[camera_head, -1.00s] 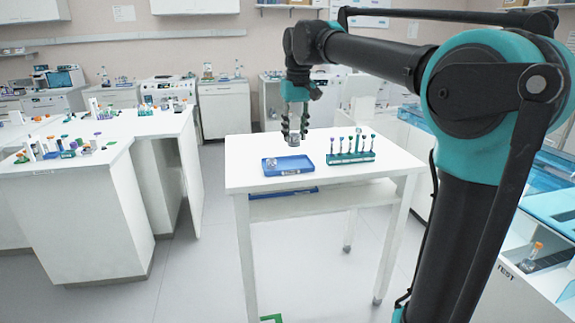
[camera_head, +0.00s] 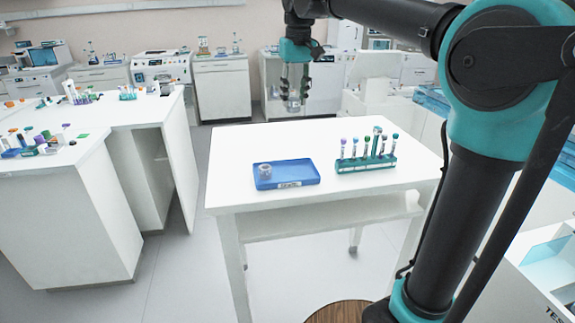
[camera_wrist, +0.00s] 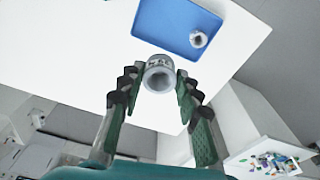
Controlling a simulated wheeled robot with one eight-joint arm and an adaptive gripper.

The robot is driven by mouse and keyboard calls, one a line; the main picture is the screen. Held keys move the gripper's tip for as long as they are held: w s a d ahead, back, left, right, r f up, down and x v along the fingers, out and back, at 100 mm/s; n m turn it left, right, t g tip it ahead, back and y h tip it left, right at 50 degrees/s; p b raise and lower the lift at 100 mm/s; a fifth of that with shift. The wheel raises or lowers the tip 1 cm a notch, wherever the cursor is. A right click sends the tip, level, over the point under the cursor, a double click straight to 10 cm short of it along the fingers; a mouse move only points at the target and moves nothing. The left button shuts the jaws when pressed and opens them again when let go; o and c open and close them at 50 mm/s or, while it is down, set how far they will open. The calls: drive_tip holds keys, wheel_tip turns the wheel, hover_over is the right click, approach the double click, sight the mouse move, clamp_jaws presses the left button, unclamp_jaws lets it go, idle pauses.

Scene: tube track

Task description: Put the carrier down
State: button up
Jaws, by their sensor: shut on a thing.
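My gripper (camera_head: 294,97) is shut on a small grey, hollow cylindrical carrier (camera_wrist: 160,73). In the wrist view the carrier sits between the dark, ribbed fingertips, its round opening facing the camera. In the head view the gripper points down and is raised; it appears above the table's far edge, and the held carrier is small and partly hidden by the fingers. The white table (camera_head: 235,140) carries a shallow blue tray (camera_head: 300,172). A second grey carrier (camera_head: 265,171) stands in the tray's left end; it also shows in the wrist view (camera_wrist: 198,39).
A teal rack (camera_head: 365,163) with several capped tubes stands right of the tray. The white tabletop is clear around both. White benches (camera_head: 90,130) with tubes stand at the left, and lab machines (camera_head: 163,72) line the back wall. A brown round top (camera_head: 338,313) is near my base.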

wheel_tip(320, 180, down, 20)
drive_tip(key=shift+w+r, duration=0.1)
drive_tip(key=shift+w, duration=0.05)
idle(0.4)
drive_tip(key=o, duration=0.9)
drive_tip(key=shift+f, duration=0.2)
drive_tip(key=shift+c, duration=0.2)
wheel_tip(320, 180, up, 12)
drive_tip(key=s, duration=0.1)
drive_tip(key=shift+s+d+r, duration=0.15)
drive_tip(key=shift+d, duration=0.2)
